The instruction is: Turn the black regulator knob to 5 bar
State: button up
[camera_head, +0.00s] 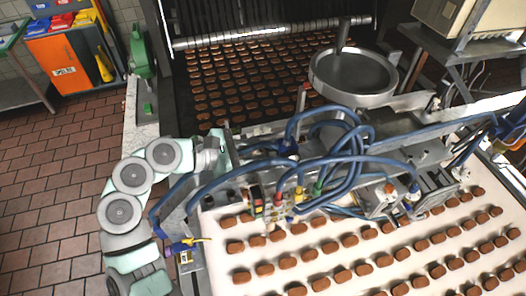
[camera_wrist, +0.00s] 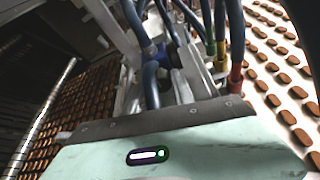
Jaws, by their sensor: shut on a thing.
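My gripper (camera_head: 222,150) is at the left end of the cluster of blue hoses, beside the machine frame. In the wrist view its grey fingers (camera_wrist: 165,80) reach forward from the pale green gripper body and close on a dark part (camera_wrist: 180,88) between them. This part appears to be the black regulator knob, but the fingers and hoses cover most of it. Its scale and pressure reading cannot be made out. In the head view the knob is hidden behind my gripper and the hoses.
Blue hoses (camera_head: 262,166) loop closely around my gripper. A white belt (camera_head: 330,238) with rows of brown biscuits lies in front, a dark belt (camera_head: 200,72) with more biscuits behind. A round metal hopper (camera_head: 353,72) stands at the right. Tiled floor (camera_head: 50,190) is open at the left.

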grip_shut()
jog(key=shift+f+b, duration=0.1)
jog(key=shift+b, duration=0.25)
jog(key=b, duration=0.3)
jog(key=shift+f+m+t+b, duration=0.3)
jog(key=shift+r+b, duration=0.25)
jog(key=shift+b, duration=0.45)
jog(key=shift+r, duration=0.2)
jog(key=o, duration=0.6)
grip_release()
jog(key=shift+o, duration=0.2)
jog(key=shift+s, duration=0.1)
jog(key=b+v, duration=0.2)
jog(key=v, duration=0.8)
jog(key=shift+s+a+r+b, duration=0.2)
jog(key=shift+a+b, duration=0.1)
jog(key=shift+b, duration=0.1)
